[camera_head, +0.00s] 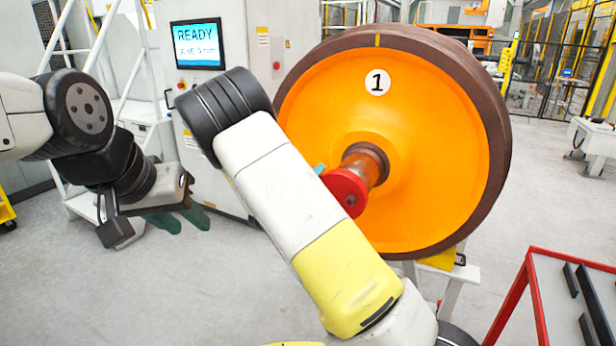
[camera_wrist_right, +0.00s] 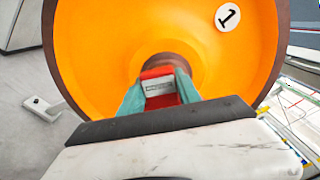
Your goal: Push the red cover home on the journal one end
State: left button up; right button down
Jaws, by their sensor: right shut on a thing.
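The large orange wheel (camera_head: 310,105) with a brown rim carries a white disc marked 1. Its journal (camera_head: 372,163) points out of the wheel's centre. The round red cover (camera_head: 345,193) is at the journal's outer end; how far on it sits I cannot tell. In the right wrist view the red cover (camera_wrist_right: 156,72) shows between the teal fingers of my right gripper (camera_wrist_right: 160,92), which is shut on it. In the head view my right forearm hides most of that gripper. My left gripper (camera_head: 182,220) hangs at the left, away from the wheel, its green fingers apart and empty.
A grey cabinet with a READY screen (camera_head: 197,44) stands behind, left of the wheel. White stair rails (camera_head: 105,45) are at the far left. A red-framed table (camera_head: 530,285) with dark bars is at the lower right. The floor at the lower left is clear.

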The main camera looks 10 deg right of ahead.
jog(key=shift+x, duration=1.75)
jog(key=c, duration=0.8)
grip_release()
jog(key=shift+o, duration=0.2)
jog(key=v, duration=0.7)
jog(key=shift+s+a, duration=0.25)
jog(key=shift+s, duration=0.1)
